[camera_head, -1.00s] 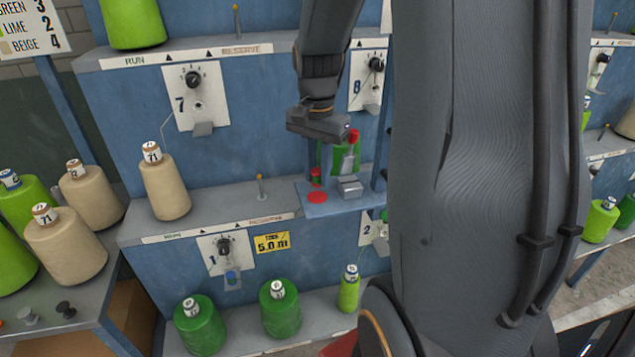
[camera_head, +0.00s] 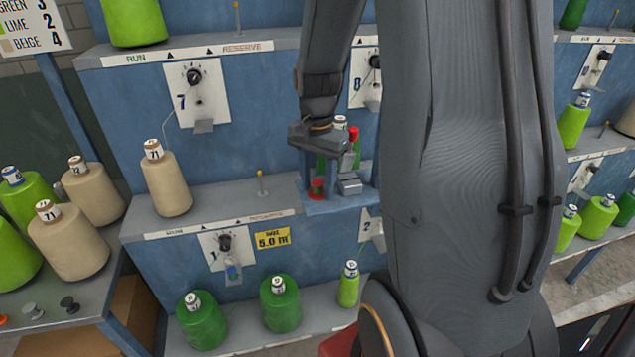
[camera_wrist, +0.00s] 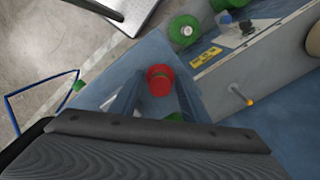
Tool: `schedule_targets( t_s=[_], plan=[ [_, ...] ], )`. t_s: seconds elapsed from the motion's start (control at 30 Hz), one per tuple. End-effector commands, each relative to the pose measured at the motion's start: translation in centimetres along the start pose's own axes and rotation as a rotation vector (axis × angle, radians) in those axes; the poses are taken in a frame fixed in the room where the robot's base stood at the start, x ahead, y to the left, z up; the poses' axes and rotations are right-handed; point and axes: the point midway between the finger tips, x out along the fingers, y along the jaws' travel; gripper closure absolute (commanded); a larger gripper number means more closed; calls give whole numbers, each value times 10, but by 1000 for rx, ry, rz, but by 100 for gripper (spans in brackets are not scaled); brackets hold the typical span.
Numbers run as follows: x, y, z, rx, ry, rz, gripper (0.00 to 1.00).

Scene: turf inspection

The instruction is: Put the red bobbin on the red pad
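The red bobbin (camera_head: 318,183), small with a greenish band, is between the fingertips of my gripper (camera_head: 318,178), which look shut on it. In the wrist view the bobbin (camera_wrist: 160,78) shows end-on as a red disc between the two fingers (camera_wrist: 158,95). The red pad (camera_head: 315,194) lies directly under it on the small blue ledge (camera_head: 335,207). The pad is largely hidden by the bobbin and fingers. The bobbin is at or just above the pad; I cannot tell whether they touch.
A grey metal block (camera_head: 349,185) stands on the ledge just right of my gripper, with a red-topped item (camera_head: 353,133) behind. A beige cone (camera_head: 166,180) and an orange-tipped peg (camera_head: 261,183) stand on the shelf to the left. Green cones (camera_head: 281,304) stand below.

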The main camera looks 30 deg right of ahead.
Motion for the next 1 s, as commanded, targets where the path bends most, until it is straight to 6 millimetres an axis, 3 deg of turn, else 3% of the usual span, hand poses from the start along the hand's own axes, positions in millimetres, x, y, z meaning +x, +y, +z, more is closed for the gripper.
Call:
schedule_targets(
  t_s=[0.27, 0.8, 1.0],
  plan=[
    [-9, -1, -1, 0, 2, -2, 58],
    [-103, -1, -1, 0, 3, -3, 58],
    [-119, -1, 1, -6, 1, -1, 58]
  ],
)
